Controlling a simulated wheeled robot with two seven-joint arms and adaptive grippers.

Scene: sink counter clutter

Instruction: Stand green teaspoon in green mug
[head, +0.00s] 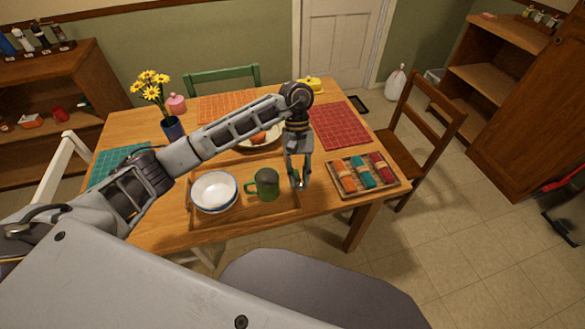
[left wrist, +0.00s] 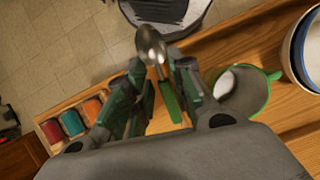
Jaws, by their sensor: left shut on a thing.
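The green mug (head: 266,186) stands upright on the wooden tray, with its handle to the left. The wrist view shows its open rim and pale inside (left wrist: 245,92), right of the gripper. My left gripper (head: 298,178) is just right of the mug in the head view. It is shut on the green teaspoon, whose silver bowl (left wrist: 151,46) and green handle (left wrist: 169,101) show between the fingers in the left wrist view. The spoon is outside the mug. In the head view the spoon is mostly hidden by the fingers. My right gripper is in neither view.
White blue-rimmed bowls (head: 214,191) stand left of the mug on the wooden tray (head: 240,222). A box of coloured rolls (head: 362,175) lies to the right. Behind are a plate (head: 262,140), a red placemat (head: 340,125) and a flower vase (head: 173,127).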

